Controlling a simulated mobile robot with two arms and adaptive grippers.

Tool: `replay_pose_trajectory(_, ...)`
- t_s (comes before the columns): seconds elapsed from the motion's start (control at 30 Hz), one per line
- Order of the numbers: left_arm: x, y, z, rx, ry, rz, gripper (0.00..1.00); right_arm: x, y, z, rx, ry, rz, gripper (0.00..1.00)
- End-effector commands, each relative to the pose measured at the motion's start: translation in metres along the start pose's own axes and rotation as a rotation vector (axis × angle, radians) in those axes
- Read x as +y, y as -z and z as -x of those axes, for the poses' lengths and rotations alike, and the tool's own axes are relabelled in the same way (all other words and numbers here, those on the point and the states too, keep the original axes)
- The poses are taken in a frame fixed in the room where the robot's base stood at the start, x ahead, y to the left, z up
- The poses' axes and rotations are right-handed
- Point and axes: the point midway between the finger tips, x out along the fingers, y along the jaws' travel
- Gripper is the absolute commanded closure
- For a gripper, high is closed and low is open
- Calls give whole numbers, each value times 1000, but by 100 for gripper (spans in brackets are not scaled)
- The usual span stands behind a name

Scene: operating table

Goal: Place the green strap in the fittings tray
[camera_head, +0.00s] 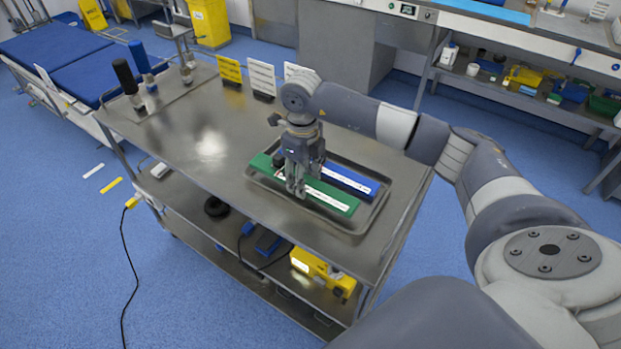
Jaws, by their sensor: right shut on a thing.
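The green strap (334,198), a long flat bar with a white label, lies across the near side of the metal fittings tray (371,214). Its left end reaches the tray's left rim. I cannot tell whether it touches the tray floor or is held just above it. My right gripper (297,189) points down, shut on the green strap near its middle, and its fingers hide part of it. A similar blue strap (356,180) lies in the tray behind the green one, partly hidden by the gripper. My left gripper is not in view.
The tray is on a steel cart (190,150) with bare top to its left. Yellow (231,71) and white (262,78) cards stand at the back edge. Black-handled (126,77) and blue-handled (140,57) items stand at the far left. A lower shelf holds a yellow item (318,272).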

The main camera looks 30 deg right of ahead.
Motion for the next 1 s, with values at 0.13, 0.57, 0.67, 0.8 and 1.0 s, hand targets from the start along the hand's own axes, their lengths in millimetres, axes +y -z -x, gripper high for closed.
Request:
replay_pose_trajectory(0.13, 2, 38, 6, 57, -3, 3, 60, -14, 8, -1, 0, -1, 0, 84)
replay_pose_trajectory(0.57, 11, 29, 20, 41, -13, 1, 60, -16, 8, -37, -2, -1, 2, 84)
replay_pose_trajectory(0.67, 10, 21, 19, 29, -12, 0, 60, -16, 8, -37, -2, 0, 2, 84)
replay_pose_trajectory(0.8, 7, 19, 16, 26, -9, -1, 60, -16, 8, -39, -2, 0, 2, 84)
replay_pose_trajectory(1.0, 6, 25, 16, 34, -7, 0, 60, -16, 9, -40, -1, 0, 1, 49)
